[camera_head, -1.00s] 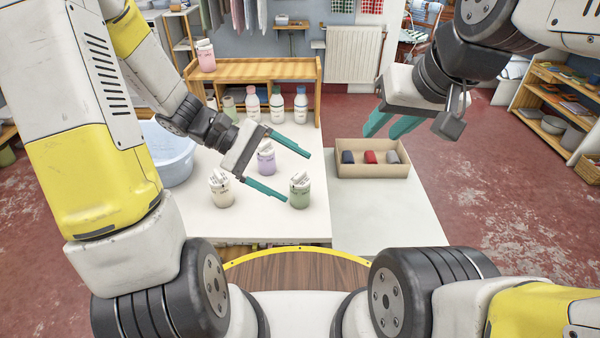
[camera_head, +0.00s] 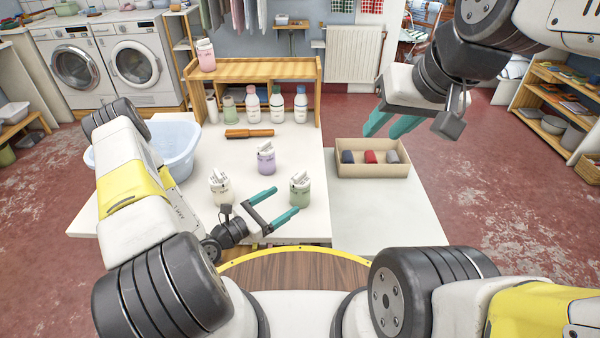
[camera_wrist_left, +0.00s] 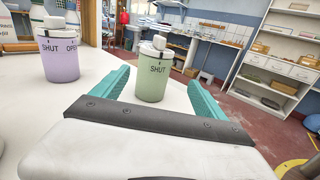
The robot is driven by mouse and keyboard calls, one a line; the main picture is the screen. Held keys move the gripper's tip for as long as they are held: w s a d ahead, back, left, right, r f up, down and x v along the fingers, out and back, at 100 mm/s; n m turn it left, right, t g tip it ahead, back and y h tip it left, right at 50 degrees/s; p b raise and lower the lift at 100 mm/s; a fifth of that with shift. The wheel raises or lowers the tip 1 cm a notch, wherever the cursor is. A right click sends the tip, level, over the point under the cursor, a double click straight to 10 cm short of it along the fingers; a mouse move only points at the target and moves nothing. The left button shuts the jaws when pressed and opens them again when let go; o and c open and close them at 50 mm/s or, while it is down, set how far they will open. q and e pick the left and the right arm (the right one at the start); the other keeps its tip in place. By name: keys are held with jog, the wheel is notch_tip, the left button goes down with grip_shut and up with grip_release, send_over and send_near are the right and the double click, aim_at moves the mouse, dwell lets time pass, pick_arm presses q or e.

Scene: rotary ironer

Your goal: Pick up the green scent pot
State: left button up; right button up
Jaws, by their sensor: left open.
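The green scent pot (camera_head: 300,194) stands upright on the white table, near its front right corner. It has a white stopper, and its label reads SHUT in the left wrist view (camera_wrist_left: 153,82). My left gripper (camera_head: 287,201) is open and empty, low at the table's front edge, its fingers pointing at the pot. In the left wrist view the pot appears between the two fingers (camera_wrist_left: 160,76); I cannot tell whether it is between the tips or just beyond them. My right gripper (camera_head: 385,128) is open and empty, raised above the cardboard-coloured tray.
A cream pot (camera_head: 221,188) stands left of the green pot, close to my left wrist. A purple pot (camera_head: 266,158) stands behind. A wooden roller (camera_head: 249,133), bottles (camera_head: 276,105) and a shelf (camera_head: 255,70) are further back. The tray (camera_head: 372,171) lies right; a basin (camera_head: 175,145) stands left.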

aim_at(294, 196)
pick_arm(q)
jog(key=shift+a+f+n+y, duration=0.1)
jog(key=shift+f+n+y, duration=0.2)
jog(key=shift+f, duration=0.3)
jog(key=shift+w+f+t, duration=0.1)
jog(key=shift+f+t, duration=0.1)
jog(key=shift+t, duration=0.1)
jog(key=x, duration=0.5)
jog(key=shift+w+d, duration=0.15)
jog(key=shift+d, duration=0.15)
jog(key=shift+w+a+x, duration=0.1)
jog(key=shift+x, duration=1.4)
jog(key=shift+w+a+x, duration=0.1)
jog(key=shift+x, duration=1.45)
jog(key=shift+c, duration=0.3)
jog(key=c, duration=1.4)
